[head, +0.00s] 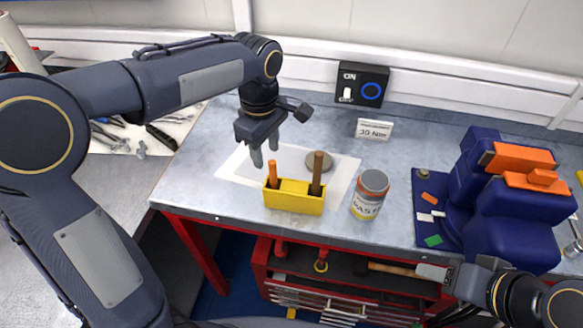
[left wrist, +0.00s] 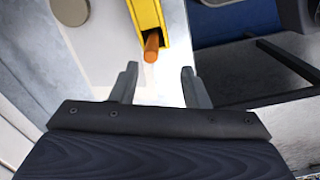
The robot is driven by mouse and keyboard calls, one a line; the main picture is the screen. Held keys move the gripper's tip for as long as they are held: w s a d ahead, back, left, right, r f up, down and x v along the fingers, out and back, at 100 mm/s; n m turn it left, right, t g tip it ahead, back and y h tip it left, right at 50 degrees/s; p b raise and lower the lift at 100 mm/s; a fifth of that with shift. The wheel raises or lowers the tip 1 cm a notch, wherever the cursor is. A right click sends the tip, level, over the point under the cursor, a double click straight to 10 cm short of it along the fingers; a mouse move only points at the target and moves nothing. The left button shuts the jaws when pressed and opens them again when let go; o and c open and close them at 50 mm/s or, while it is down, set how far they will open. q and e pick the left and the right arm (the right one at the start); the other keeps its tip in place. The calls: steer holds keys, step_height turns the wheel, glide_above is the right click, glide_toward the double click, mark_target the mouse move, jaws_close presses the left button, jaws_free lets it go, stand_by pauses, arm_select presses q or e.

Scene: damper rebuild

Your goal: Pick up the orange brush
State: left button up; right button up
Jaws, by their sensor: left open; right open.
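The orange brush (head: 272,175) stands in the left slot of a yellow holder (head: 294,200) near the front of the workbench, with its handle upright. In the left wrist view its handle (left wrist: 152,46) juts from the yellow holder (left wrist: 147,12), in front of the fingers and between their lines. My left gripper (head: 264,153) is open and empty, just above and slightly behind the handle top. It also shows in the left wrist view (left wrist: 160,84). A brown-handled tool (head: 318,172) stands in the holder's right slot.
A blue fixture with orange parts (head: 500,195) fills the right side. A switch box (head: 361,85) and label stand at the back.

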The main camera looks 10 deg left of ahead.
mark_target(272, 161)
arm_select(q)
steer(key=shift+w+d+f, duration=0.15)
steer(key=shift+w+d, duration=0.2)
step_height(272, 161, down, 8)
steer(key=shift+w+r+p, duration=0.15)
steer(key=shift+r+p, duration=0.05)
steer(key=shift+p, duration=0.5)
steer(key=shift+c, duration=0.4)
jaws_close()
